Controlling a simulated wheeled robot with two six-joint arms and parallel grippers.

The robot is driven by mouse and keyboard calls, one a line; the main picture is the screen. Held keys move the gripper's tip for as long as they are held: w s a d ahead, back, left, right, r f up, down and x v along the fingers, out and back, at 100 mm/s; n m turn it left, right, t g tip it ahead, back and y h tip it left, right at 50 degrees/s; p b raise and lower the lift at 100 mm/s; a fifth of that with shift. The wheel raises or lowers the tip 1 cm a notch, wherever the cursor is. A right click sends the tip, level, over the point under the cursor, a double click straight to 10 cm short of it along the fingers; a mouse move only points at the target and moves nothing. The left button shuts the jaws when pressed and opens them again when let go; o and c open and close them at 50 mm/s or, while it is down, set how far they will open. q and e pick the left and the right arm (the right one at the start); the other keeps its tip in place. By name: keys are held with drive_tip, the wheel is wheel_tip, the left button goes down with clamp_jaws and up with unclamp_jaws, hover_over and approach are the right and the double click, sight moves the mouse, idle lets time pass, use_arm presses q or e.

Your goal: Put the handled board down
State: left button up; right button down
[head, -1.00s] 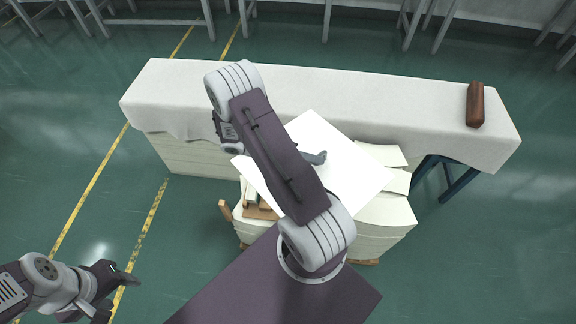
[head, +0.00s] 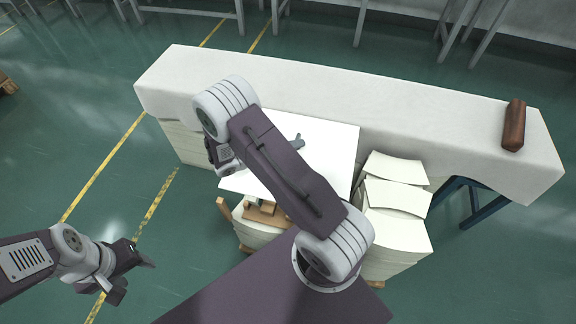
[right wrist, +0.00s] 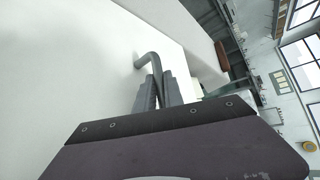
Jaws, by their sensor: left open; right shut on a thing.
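The handled board is a flat white sheet (head: 336,142) in the head view, partly hidden under my right arm. It overlaps the near edge of the cloth-covered table and the paper stacks; whether it touches them I cannot tell. Its grey bent handle (right wrist: 147,62) shows in the right wrist view, where the board's white face (right wrist: 70,70) fills the left side. My right gripper (right wrist: 158,88) is shut on the handle. My left gripper (head: 135,265) is open and empty, over bare floor at lower left, far from the board.
The long white-covered table (head: 420,110) runs across the back, with a brown roll (head: 514,125) at its right end. Stacks of cream sheets (head: 397,196) stand right of the board. Small wooden pieces (head: 268,214) lie by its near edge. Green floor is clear at left.

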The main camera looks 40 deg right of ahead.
drive_tip(key=a+f, duration=0.1)
drive_tip(key=a, duration=0.2)
drive_tip(key=shift+s+f, duration=0.2)
drive_tip(key=shift+f, duration=0.2)
wheel_tip(320, 180, down, 4)
drive_tip(key=shift+b, duration=1.15)
drive_tip(key=shift+f, duration=0.1)
drive_tip(key=c, duration=1.5)
unclamp_jaws()
drive_tip(key=shift+o, duration=0.2)
